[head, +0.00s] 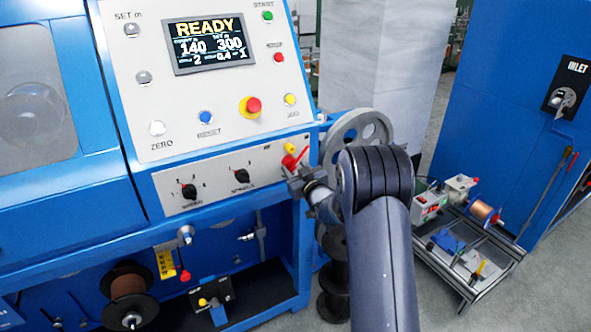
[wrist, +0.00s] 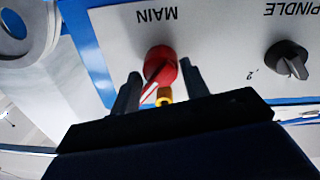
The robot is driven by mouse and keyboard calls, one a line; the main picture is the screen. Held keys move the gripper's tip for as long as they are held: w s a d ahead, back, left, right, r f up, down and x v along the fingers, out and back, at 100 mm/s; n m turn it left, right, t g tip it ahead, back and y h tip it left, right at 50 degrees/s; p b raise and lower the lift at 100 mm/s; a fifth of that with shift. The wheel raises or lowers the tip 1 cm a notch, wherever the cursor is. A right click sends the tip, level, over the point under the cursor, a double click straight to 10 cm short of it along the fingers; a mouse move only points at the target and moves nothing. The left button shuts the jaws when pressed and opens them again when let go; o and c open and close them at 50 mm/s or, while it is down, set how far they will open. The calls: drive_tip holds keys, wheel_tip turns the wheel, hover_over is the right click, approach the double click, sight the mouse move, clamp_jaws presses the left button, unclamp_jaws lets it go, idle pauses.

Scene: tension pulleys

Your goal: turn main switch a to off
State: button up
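The main switch (wrist: 160,62) is a red rotary knob with a white line on its handle, on a pale panel under an upside-down MAIN label in the wrist view. In that view its handle slants toward the lower left, and a small yellow part (wrist: 165,96) sits by it. My gripper (wrist: 160,86) is open, with one dark finger on each side of the knob; I cannot tell whether they touch it. In the head view the red switch (head: 291,161) shows at the panel's right end, just above my gripper (head: 297,180), which partly hides it. Its off mark is not legible.
The black spindle knob (wrist: 288,60) is beside the switch on the same panel. A red and yellow button (head: 251,106) and other buttons are above. A grey handwheel (head: 358,138) stands close behind my arm. A cart (head: 480,262) with tools is at right.

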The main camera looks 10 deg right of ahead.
drive_tip(key=shift+r, duration=0.1)
clamp_jaws()
